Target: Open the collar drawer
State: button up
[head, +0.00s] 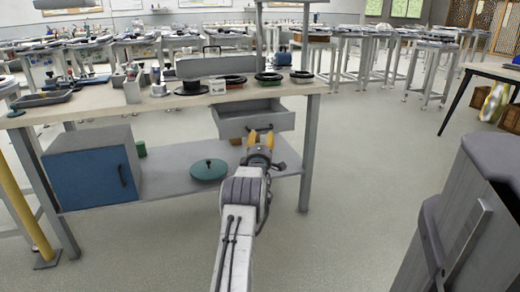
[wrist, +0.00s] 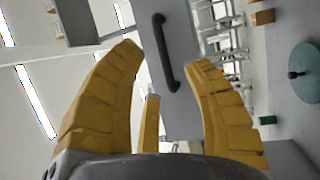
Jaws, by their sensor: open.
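The grey drawer (head: 232,124) hangs under the workbench top, right of its middle. In the head view it stands out from under the bench top and part of its inside shows. In the wrist view the drawer front (wrist: 184,112) is turned sideways, with a dark bar handle (wrist: 166,55) on it. My gripper (head: 259,139) is in front of the drawer, its yellow fingers open. In the wrist view the handle appears between the spread fingers of my gripper (wrist: 165,58), with gaps on both sides. I cannot tell how far beyond the tips it is.
The workbench (head: 150,102) carries several dark rings and small items. On its lower shelf are a blue-fronted cabinet (head: 92,178) and a green round lid (head: 209,170). A bench leg (head: 309,155) stands right of the drawer. A grey bin-like body (head: 470,220) is at the right; floor between is clear.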

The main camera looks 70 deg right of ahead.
jog(key=shift+v, duration=2.65)
